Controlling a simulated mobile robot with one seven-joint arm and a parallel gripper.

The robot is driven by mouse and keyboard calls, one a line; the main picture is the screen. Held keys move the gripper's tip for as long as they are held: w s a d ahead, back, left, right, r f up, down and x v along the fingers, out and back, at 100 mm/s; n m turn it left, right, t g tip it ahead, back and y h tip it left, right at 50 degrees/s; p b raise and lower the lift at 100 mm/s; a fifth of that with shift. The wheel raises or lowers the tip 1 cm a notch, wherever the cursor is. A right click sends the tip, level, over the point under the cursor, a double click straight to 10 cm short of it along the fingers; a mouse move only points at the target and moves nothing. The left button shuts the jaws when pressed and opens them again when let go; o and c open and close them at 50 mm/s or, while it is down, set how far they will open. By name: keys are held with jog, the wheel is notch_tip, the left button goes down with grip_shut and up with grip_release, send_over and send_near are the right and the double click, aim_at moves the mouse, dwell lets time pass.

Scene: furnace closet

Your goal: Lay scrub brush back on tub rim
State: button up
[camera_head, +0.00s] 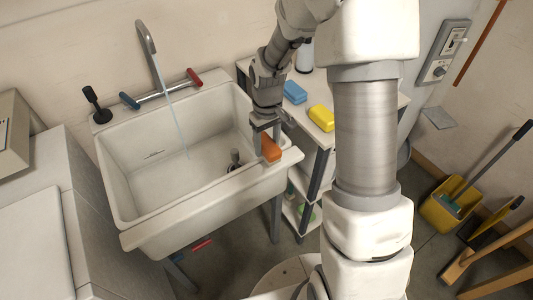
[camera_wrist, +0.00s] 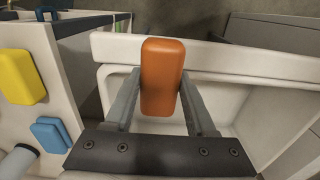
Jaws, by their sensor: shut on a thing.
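The orange, block-shaped scrub brush (camera_head: 271,150) is at the right side of the white tub, close to the rim (camera_head: 220,189) near its front right corner. My gripper (camera_head: 266,131) reaches down from above with its fingers shut on the brush. In the wrist view the brush (camera_wrist: 162,75) sits upright in the picture between the two grey fingers, its far end overlapping the tub rim (camera_wrist: 230,57). I cannot tell whether the brush touches the rim. Its underside is hidden.
A faucet (camera_head: 147,45) runs water into the tub. A side shelf (camera_head: 308,128) at the right holds a blue block (camera_head: 295,92), a yellow block (camera_head: 321,117) and a bottle. A white cabinet stands left. A yellow bucket (camera_head: 447,207) and brooms stand at the far right.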

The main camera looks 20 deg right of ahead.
jog(key=shift+f, duration=2.05)
jog(key=shift+f, duration=0.1)
jog(key=shift+f+b, duration=0.15)
jog(key=shift+b, duration=0.15)
jog(key=o, duration=1.3)
jog(key=shift+r, duration=0.2)
